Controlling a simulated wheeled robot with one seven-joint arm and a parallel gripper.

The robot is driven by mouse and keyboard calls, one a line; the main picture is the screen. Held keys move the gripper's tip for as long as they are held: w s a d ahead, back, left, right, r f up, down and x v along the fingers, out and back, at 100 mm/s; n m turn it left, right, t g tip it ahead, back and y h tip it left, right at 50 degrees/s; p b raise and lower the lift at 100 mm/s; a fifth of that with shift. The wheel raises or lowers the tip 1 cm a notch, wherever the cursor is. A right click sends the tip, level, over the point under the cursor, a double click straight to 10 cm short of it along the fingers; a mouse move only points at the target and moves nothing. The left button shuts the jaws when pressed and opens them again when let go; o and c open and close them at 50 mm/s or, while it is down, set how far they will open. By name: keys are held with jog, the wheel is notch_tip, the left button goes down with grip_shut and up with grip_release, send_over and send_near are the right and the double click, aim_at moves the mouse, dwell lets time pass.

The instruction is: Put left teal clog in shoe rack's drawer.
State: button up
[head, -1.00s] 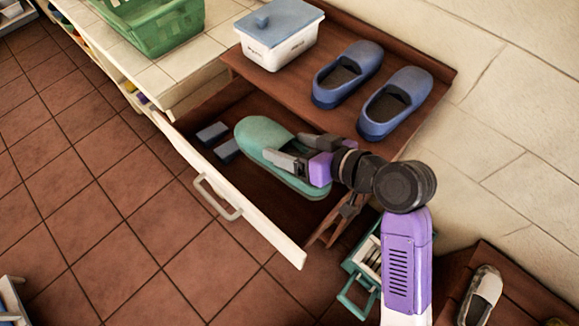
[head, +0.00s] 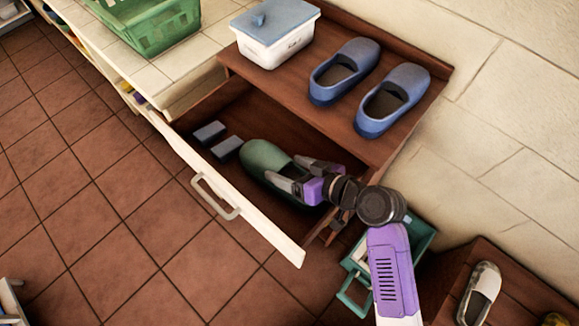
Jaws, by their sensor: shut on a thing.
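The teal clog (head: 262,163) is inside the open drawer (head: 249,222) of the shoe rack (head: 340,112), its toe pointing to the upper left. My gripper (head: 291,178) is shut on the clog near its opening and heel. The gripper hides the heel part, and I cannot tell whether the sole touches the drawer floor. The drawer is pulled out toward the lower left, with a pale front and a metal handle (head: 217,197).
Two small blue-grey blocks (head: 227,148) lie in the drawer near the toe. Two blue clogs (head: 392,100) and a lidded white box (head: 276,38) stand on the rack top. A teal crate (head: 413,238) is below my arm. A pale shoe (head: 480,291) lies lower right.

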jog(key=shift+f+b, duration=0.4)
jog(key=shift+b, duration=0.05)
jog(key=shift+f, duration=0.2)
jog(key=o, duration=1.8)
jog(key=shift+c, duration=0.2)
